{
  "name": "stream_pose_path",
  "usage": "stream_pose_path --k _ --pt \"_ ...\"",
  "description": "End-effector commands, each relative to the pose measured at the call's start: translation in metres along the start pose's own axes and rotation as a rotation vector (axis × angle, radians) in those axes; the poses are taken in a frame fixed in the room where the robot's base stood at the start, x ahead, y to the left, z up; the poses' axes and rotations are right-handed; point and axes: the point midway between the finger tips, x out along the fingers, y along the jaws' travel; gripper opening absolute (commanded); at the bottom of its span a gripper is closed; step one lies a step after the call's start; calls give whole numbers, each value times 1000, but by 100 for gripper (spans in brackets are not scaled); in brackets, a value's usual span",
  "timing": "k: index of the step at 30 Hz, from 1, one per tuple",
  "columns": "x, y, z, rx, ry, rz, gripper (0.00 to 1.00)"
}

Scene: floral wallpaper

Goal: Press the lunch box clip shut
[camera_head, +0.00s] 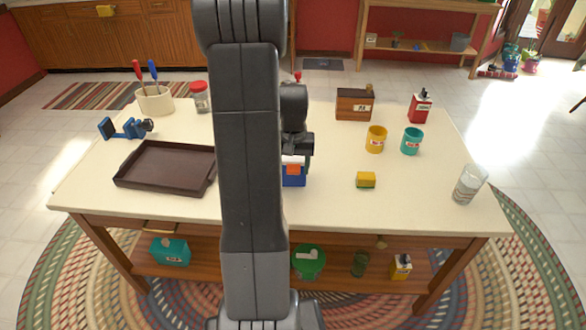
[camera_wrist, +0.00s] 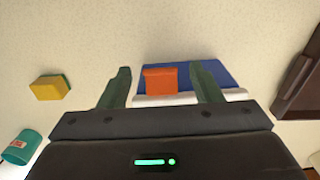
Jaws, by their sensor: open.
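The lunch box (camera_head: 293,181) stands on the table, blue with a white upper part and an orange clip (camera_head: 293,169) on its front. It is partly hidden behind my arm in the head view. In the wrist view the blue lunch box (camera_wrist: 215,75) and its orange clip (camera_wrist: 160,80) show between and beyond my fingers. My gripper (camera_wrist: 160,85) is open, its two green-grey fingers spread at either side of the clip, with nothing held. I cannot tell whether the fingers touch the box or whether the clip is shut.
A brown tray (camera_head: 125,181) lies left of my arm. A yellow sponge (camera_head: 366,180) lies to the right. Bare tabletop lies around the sponge.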

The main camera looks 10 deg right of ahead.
Motion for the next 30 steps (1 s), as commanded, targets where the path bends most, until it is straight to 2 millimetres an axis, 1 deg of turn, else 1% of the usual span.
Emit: stream_pose_path --k 1,4,13,14,18,20,21,30 --pt "5 0 0 0 -1 0 58" --pt "11 0 0 0 0 0 58" --pt "14 0 0 0 1 0 58" --pt "14 0 0 0 1 0 56" --pt "14 0 0 0 1 0 29" --pt "14 0 0 0 1 0 17" --pt "14 0 0 0 1 0 13" --pt "17 0 1 0 31 0 13"
